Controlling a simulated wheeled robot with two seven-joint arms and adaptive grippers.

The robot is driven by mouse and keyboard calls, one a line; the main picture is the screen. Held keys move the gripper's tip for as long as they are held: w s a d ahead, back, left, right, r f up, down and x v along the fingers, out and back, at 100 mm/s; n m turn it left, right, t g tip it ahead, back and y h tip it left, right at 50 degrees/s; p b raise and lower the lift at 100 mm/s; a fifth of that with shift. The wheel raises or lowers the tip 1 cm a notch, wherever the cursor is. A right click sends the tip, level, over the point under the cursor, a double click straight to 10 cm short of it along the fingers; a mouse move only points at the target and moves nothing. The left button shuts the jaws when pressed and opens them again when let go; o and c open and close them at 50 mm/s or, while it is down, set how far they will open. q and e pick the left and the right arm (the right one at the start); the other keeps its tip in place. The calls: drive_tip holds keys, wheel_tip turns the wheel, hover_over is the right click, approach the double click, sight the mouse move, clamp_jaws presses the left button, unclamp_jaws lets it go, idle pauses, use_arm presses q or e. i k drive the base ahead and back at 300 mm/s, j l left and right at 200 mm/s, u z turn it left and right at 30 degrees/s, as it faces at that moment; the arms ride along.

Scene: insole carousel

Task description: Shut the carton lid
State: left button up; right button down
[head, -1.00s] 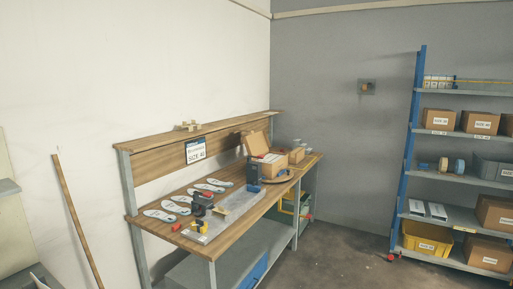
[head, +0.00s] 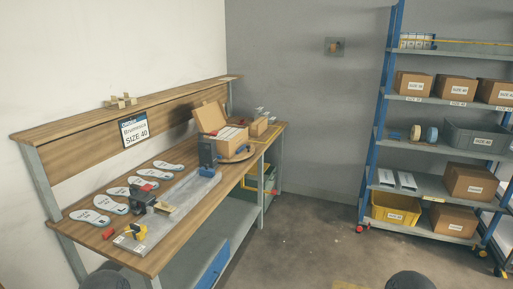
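An open brown carton (head: 232,136) stands at the far end of the wooden workbench, on or beside a round wooden disc (head: 243,156). Its lid (head: 211,117) is raised and tilts back toward the wall. Something white shows in or on the carton, too small to make out. A closed-looking smaller box (head: 259,127) stands just behind it to the right. Neither of my grippers is in view. Two dark rounded parts, probably of my own arms, show at the bottom edge.
The workbench (head: 190,222) carries several insoles (head: 116,189), a long grey plate (head: 180,206) with a clamp-like device, and a dark blue upright device (head: 207,154) in front of the carton. A blue shelf rack (head: 376,150) stands right. Floor (head: 310,220) between them is clear.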

sight(209, 118)
drive_tip(key=i+l, duration=0.15)
drive_tip(key=i, duration=0.45)
drive_tip(key=i+l, duration=0.15)
drive_tip(key=i, duration=0.4)
drive_tip(key=i+l, duration=0.15)
drive_tip(key=i, duration=0.45)
drive_tip(key=j+u, duration=0.05)
